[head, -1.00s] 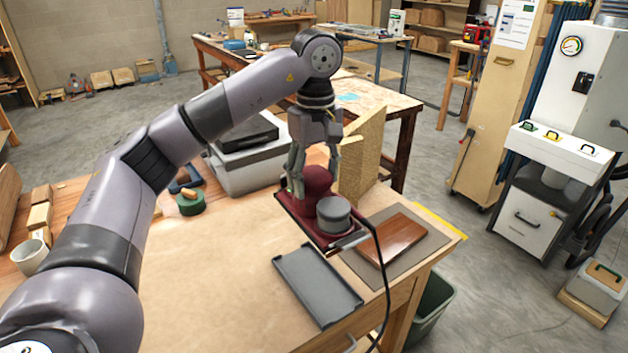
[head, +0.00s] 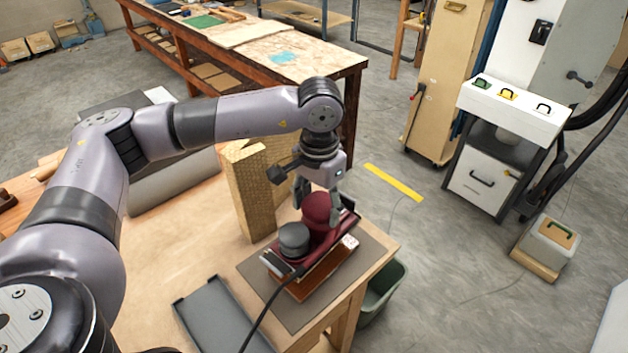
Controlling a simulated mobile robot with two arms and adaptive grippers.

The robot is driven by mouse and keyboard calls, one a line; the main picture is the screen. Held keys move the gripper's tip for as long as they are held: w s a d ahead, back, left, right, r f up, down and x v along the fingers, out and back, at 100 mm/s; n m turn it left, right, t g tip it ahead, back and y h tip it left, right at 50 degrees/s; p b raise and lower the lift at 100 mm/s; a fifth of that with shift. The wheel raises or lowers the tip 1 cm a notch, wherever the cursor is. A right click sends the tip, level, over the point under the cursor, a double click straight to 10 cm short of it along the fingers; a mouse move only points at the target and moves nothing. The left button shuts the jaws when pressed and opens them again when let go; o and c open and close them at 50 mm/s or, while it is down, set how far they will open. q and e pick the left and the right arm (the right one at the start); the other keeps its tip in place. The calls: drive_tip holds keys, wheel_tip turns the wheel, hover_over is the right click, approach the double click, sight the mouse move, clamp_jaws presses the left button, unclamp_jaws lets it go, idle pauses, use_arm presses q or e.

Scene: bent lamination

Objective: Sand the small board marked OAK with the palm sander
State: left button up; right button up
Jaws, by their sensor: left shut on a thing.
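My left gripper (head: 318,200) is shut on the dark red palm sander (head: 316,214), which has a grey round canister at its left end. The sander is over a small reddish-brown board (head: 303,290), close to it or on it; I cannot tell whether they touch. The sander hides most of the board. The board lies on a grey mat (head: 264,265) at the bench corner. No OAK marking is readable. My right gripper is not in view.
A shallow dark grey tray (head: 220,318) lies left of the mat. The sander's black cord (head: 262,318) runs down past the tray. A rough yellowish block (head: 250,190) stands behind. A green bin (head: 382,292) stands below the bench's right edge. Bare bench (head: 165,250) lies to the left.

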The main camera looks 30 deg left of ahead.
sight(319, 226)
use_arm(q)
drive_tip(key=shift+d, duration=0.1)
drive_tip(key=shift+s+f, duration=0.25)
drive_tip(key=shift+f, duration=0.25)
drive_tip(key=shift+f+b, duration=0.45)
drive_tip(key=shift+f, duration=1)
drive_tip(key=shift+f+b, duration=0.7)
drive_tip(key=shift+b, duration=0.3)
drive_tip(key=shift+f+b, duration=0.45)
drive_tip(key=shift+b, duration=0.05)
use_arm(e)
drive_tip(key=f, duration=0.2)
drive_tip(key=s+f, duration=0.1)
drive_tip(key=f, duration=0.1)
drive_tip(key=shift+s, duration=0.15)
